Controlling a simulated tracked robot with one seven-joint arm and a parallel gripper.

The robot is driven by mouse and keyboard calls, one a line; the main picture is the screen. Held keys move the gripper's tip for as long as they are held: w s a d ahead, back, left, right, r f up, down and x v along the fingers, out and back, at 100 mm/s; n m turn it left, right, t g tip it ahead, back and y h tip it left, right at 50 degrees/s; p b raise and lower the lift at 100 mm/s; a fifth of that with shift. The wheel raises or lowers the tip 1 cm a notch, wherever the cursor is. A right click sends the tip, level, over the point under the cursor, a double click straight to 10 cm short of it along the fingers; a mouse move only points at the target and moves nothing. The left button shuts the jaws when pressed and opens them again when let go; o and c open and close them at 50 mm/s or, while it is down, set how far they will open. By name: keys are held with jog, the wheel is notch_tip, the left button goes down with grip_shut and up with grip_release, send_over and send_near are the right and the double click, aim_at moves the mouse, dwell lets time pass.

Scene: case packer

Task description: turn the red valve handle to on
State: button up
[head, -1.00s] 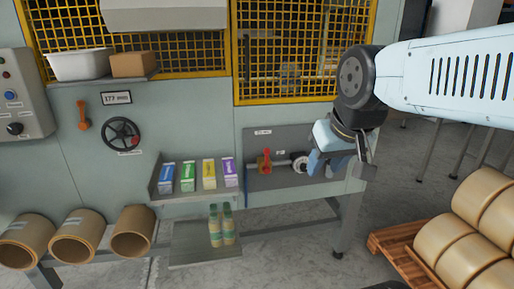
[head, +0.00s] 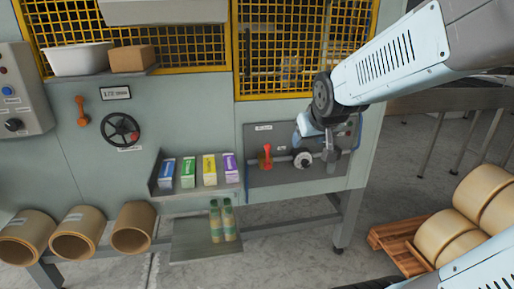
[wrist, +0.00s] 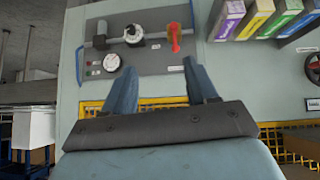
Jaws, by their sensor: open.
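The red valve handle (head: 266,155) sits on a pipe at the left of the dark grey panel (head: 290,179), pointing roughly upright. It also shows in the wrist view (wrist: 174,37), beyond and slightly right of the midpoint between the fingers. My gripper (head: 329,152) is in front of the right part of the panel, to the right of the handle and apart from it. In the wrist view my gripper (wrist: 160,85) has its two blue fingers spread with nothing between them. Part of the panel behind the gripper is hidden in the head view.
A white round knob (head: 302,159) is on the same pipe, between handle and gripper. A gauge (wrist: 112,62) shows in the wrist view. A shelf (head: 201,193) with colored cartons juts out left of the panel. Yellow mesh (head: 300,60) is above.

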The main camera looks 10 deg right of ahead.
jog(key=w+d+f+n+t+y, duration=0.1)
jog(key=w+f+t, duration=0.5)
jog(key=w, duration=1)
jog(key=t+y, duration=0.3)
send_near(269, 149)
jog(key=w, duration=0.3)
jog(key=w+a, duration=0.1)
jog(key=w, duration=0.3)
jog(key=w+a, duration=0.1)
jog(key=w, duration=0.3)
jog(key=shift+w+f, duration=0.2)
jog(key=shift+w, duration=0.05)
jog(key=shift+c, duration=0.3)
grip_shut()
jog(key=shift+a, duration=0.15)
jog(key=shift+y, duration=0.3)
